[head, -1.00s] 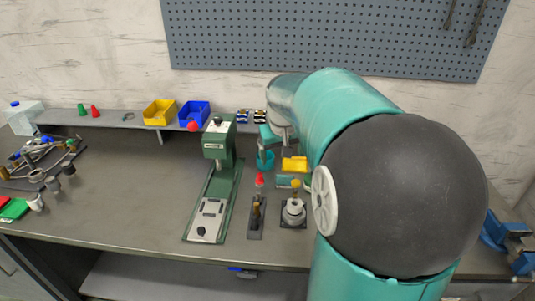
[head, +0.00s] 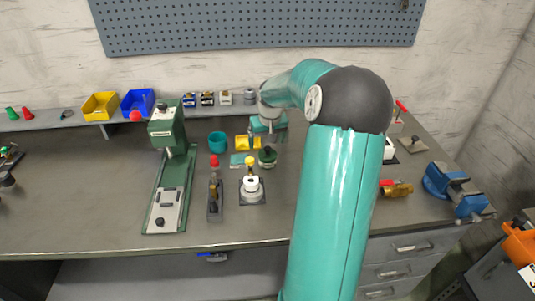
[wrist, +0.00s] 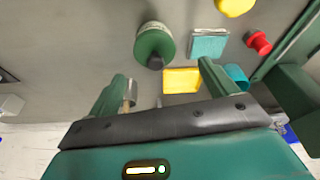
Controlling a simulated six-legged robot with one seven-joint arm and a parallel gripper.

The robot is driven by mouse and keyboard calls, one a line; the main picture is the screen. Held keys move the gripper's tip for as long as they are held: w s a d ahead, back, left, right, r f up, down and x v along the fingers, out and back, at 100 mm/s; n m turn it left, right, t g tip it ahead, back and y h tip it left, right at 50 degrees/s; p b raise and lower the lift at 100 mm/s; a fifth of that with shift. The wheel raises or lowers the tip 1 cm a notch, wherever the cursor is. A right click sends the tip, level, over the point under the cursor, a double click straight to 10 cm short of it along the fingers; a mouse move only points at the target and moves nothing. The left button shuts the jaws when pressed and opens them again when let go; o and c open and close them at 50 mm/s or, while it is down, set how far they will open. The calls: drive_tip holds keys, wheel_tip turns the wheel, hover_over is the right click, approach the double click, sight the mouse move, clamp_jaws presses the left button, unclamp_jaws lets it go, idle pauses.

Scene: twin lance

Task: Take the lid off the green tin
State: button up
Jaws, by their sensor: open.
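The green tin (head: 267,158) stands on the bench in the head view, just in front of my gripper (head: 272,130). In the wrist view the tin (wrist: 153,40) is round, with a dark green top and a black knob (wrist: 155,62). The lid is on it. My gripper (wrist: 160,85) is open and empty, one finger at lower left of the tin and one at lower right. The tin appears beyond the fingertips and apart from them. In the head view my fingers are small and partly hidden by my wrist.
A toggle clamp with a red tip (head: 213,160) and a green press (head: 168,135) stand farther left. A blue vise (head: 455,188) is at right.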

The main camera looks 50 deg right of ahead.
sight(268, 148)
drive_tip(key=x, duration=0.5)
drive_tip(key=shift+s+d+f, duration=0.2)
drive_tip(key=shift+d, duration=0.1)
drive_tip(key=c, duration=1.1)
